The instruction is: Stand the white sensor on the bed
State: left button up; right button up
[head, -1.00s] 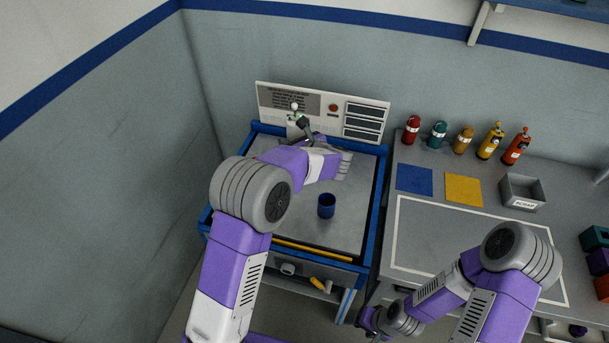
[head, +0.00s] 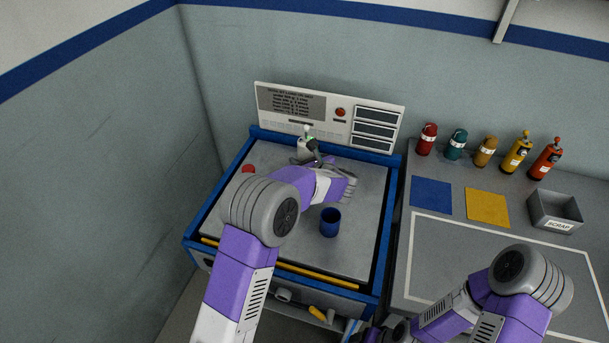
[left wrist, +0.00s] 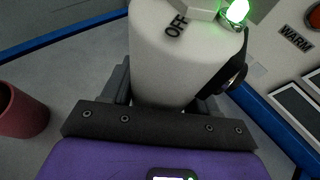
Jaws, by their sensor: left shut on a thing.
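The white sensor (left wrist: 180,65) is a rounded white body with a lit green lamp, the word OFF and a black knob-like part on its side. My left gripper (head: 311,152) is shut on it, and the dark fingers lie on both sides of its lower part in the left wrist view. In the head view the sensor (head: 305,146) looks upright near the back of the grey bed (head: 365,205). I cannot tell whether its base touches the bed; the gripper hides it. My right gripper (head: 372,335) is at the bottom edge, mostly cut off.
A blue cup (head: 330,223) stands on the bed right of my left arm. A red cup (left wrist: 22,108) is at the bed's left, partly hidden in the head view. A panel (head: 330,115) rises behind. A bench with bottles and a scrap bin (head: 555,212) is at right.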

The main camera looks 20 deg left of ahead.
pick_arm(q)
jog(key=shift+f+b, duration=0.7)
jog(key=shift+f, duration=1.5)
jog(key=shift+f, duration=0.2)
jog(key=o, duration=1.1)
jog(key=shift+r, duration=0.2)
jog(key=p+v, duration=0.2)
jog(key=v, duration=1)
jog(key=shift+p, duration=0.3)
